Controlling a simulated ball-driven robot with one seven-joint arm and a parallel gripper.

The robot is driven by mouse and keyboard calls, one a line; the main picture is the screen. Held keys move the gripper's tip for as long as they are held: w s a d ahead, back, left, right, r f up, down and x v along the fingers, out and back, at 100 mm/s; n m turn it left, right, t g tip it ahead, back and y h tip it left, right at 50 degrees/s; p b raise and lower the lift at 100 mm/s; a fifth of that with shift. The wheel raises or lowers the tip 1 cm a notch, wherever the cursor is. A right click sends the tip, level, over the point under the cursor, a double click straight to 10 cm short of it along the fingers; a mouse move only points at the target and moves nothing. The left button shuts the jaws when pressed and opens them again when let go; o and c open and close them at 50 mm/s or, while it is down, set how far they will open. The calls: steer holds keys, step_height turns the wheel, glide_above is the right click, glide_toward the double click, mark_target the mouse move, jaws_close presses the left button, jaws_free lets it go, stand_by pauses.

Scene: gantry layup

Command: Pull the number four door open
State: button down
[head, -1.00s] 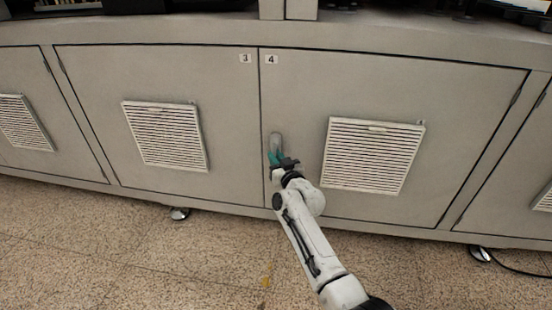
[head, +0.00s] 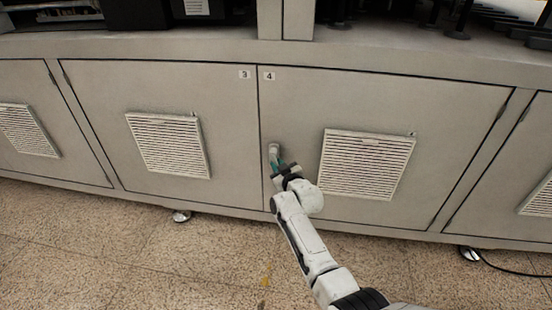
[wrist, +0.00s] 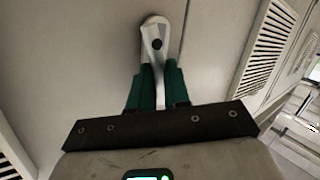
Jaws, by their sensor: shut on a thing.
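The number four door (head: 300,110) is a grey cabinet panel with a "4" label (head: 269,76) at its upper left corner. It looks flush with the number three door (head: 95,95), with a thin dark seam between them. Its handle (head: 273,152) is near its left edge. In the wrist view the pale handle (wrist: 155,32) has a rounded top with a dark round spot, and its lower part runs down between the green fingers. My gripper (head: 281,167) is shut on this handle; its fingers also show in the wrist view (wrist: 158,86). The fingers hide part of the handle.
A louvred vent (head: 366,164) is on the number four door, right of the handle. Another vent (head: 168,145) is on the number three door. Speckled floor (head: 120,245) is open in front. A cabinet foot (head: 470,254) and dark cable (head: 515,270) are at the lower right.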

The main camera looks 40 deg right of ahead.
mark_target(282, 158)
steer(key=shift+s+d+r+n+g+h+p, duration=0.25)
steer(key=shift+r+n+g+h, duration=0.3)
steer(key=shift+n+g, duration=0.7)
steer(key=shift+s+d+r+n+g+h+p, duration=0.1)
steer(key=shift+r+n+g+h+p, duration=0.45)
steer(key=shift+n+g, duration=0.65)
steer(key=shift+s+d+r+n+g+h+p, duration=0.15)
steer(key=shift+r+n+g+h, duration=0.25)
steer(key=shift+r+n+g, duration=0.55)
steer(key=shift+a+f+n+g, duration=0.1)
steer(key=shift+f+n+g, duration=0.1)
steer(key=shift+n+g, duration=0.15)
steer(key=s+a+n+t+y+p, duration=0.1)
steer(key=s+a+n+y+p, duration=0.1)
steer(key=s+a+p, duration=0.5)
steer(key=s+a+n+t+y+p, duration=0.1)
steer(key=s+a+p, duration=0.7)
steer(key=s, duration=0.8)
steer(key=shift+a+f+n+t+y, duration=0.2)
steer(key=shift+a+n+t+y, duration=0.3)
steer(key=shift+n, duration=0.55)
steer(key=shift+d, duration=0.15)
